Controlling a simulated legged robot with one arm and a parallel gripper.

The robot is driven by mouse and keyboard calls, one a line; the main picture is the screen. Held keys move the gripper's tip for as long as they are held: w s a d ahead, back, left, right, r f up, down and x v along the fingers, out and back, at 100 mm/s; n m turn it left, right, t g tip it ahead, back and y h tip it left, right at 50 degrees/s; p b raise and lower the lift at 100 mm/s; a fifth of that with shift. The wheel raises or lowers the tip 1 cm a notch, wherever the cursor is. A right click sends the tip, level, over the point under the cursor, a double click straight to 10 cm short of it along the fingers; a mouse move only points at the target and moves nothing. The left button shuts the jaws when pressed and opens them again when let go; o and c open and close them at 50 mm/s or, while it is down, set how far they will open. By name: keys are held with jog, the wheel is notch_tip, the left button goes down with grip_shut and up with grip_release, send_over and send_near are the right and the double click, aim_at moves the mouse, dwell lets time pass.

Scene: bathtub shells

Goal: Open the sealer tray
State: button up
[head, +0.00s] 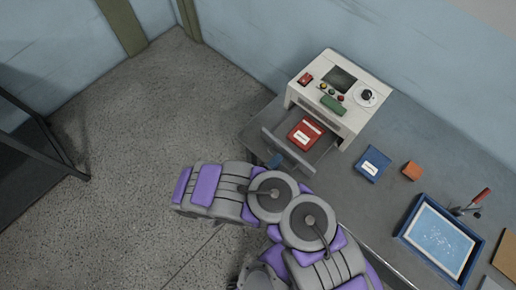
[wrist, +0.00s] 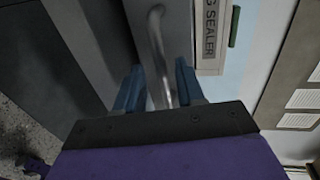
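The sealer (head: 340,92) is a white machine with a screen and knobs, on the grey bench. Its grey tray (head: 322,153) sticks out from the lower front with a red packet (head: 305,132) lying in it. The tray's front panel faces my arm. In the wrist view a metal bar handle (wrist: 156,40) runs between my gripper's two blue fingers (wrist: 158,88). The fingers stand apart, with a gap on each side of the bar.
On the bench right of the tray lie a blue packet (head: 373,165) and an orange block (head: 411,171). A blue-rimmed tray (head: 440,238) and a red-handled tool (head: 480,196) are farther right. The floor left of the bench is clear; a dark frame (head: 35,140) stands far left.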

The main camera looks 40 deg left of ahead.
jog(key=d+p+v, duration=0.1)
jog(key=p+v, duration=0.2)
jog(key=v, duration=1.4)
jog(key=shift+s, duration=0.25)
jog(key=shift+a+r, duration=0.1)
jog(key=shift+r, duration=0.05)
